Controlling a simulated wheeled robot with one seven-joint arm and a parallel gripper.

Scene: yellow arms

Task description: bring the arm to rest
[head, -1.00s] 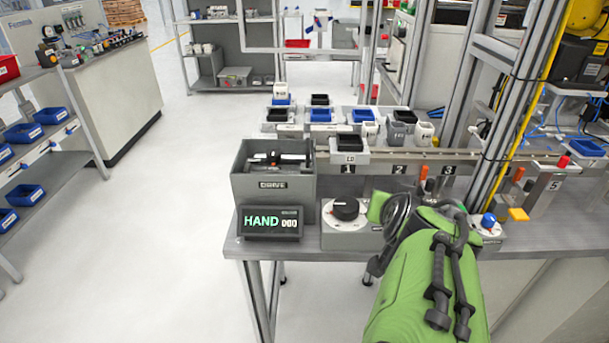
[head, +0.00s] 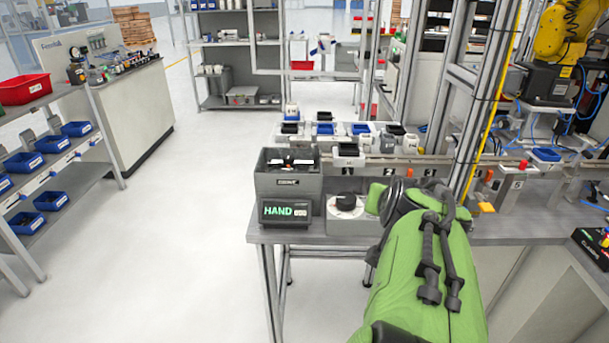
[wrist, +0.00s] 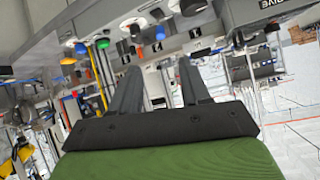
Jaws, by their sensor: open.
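My green arm (head: 425,275) reaches from the bottom of the head view toward the front edge of the workbench. Its end is folded away behind the forearm, so the fingers are hidden in that view. In the wrist view my gripper (wrist: 158,85) shows two dark fingers standing apart with nothing between them.
A yellow robot arm (head: 565,30) stands at the upper right. Open floor (head: 190,230) lies to the left.

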